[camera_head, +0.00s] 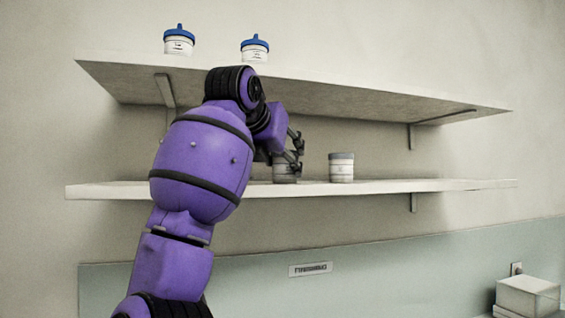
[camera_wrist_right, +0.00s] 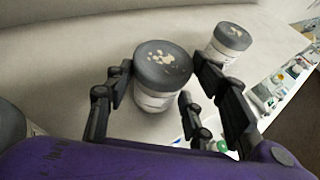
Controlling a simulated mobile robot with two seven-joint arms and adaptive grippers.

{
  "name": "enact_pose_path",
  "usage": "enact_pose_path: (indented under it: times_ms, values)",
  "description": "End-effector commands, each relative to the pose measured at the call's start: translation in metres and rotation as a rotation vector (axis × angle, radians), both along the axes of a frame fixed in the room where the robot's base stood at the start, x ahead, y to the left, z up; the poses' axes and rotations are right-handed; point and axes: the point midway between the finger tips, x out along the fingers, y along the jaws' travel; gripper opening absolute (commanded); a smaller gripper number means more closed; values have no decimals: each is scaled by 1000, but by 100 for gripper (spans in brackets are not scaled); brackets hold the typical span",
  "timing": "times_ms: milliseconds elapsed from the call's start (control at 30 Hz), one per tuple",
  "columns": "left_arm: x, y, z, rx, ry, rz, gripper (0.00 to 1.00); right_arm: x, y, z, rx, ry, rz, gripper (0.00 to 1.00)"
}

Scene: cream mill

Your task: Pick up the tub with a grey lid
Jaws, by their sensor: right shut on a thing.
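A white tub with a grey lid (camera_head: 285,172) is on the lower shelf in the head view, partly covered by my gripper. In the right wrist view this tub (camera_wrist_right: 155,92) stands between the fingers, its grey lid marked with pale blotches. My right gripper (camera_wrist_right: 162,75) is shut on it, with fingers on either side below the lid. In the head view the right gripper (camera_head: 296,150) is at the tub. A second grey-lidded tub (camera_head: 341,168) stands just to the right; it also shows in the wrist view (camera_wrist_right: 230,42). My left gripper is not in view.
Two blue-lidded tubs (camera_head: 179,41) (camera_head: 255,50) stand on the upper shelf (camera_head: 330,93), above my arm. The lower shelf (camera_head: 430,187) is clear right of the second tub. A white box (camera_head: 528,296) is at lower right. A grey rounded thing (camera_wrist_right: 10,125) is cut off at the wrist view's left edge.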

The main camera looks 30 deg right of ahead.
Motion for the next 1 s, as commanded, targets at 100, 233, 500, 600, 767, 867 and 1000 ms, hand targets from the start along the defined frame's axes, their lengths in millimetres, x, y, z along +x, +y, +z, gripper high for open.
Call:
enact_pose_path:
  times_ms: [100,233,500,600,767,867,1000]
  values:
    - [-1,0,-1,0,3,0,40,0,0,9,-1,-2,0,13]
    - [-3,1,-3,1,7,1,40,-1,0,27,-1,-3,-1,13]
    - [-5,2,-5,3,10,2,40,-36,19,78,-1,-7,1,13]
    - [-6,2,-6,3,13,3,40,-54,30,96,-1,-7,1,13]
    - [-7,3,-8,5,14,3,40,-88,48,111,0,-5,2,13]
    - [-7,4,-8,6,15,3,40,-103,55,119,-1,-4,0,13]
    - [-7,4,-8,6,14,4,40,-117,63,125,0,-2,1,13]
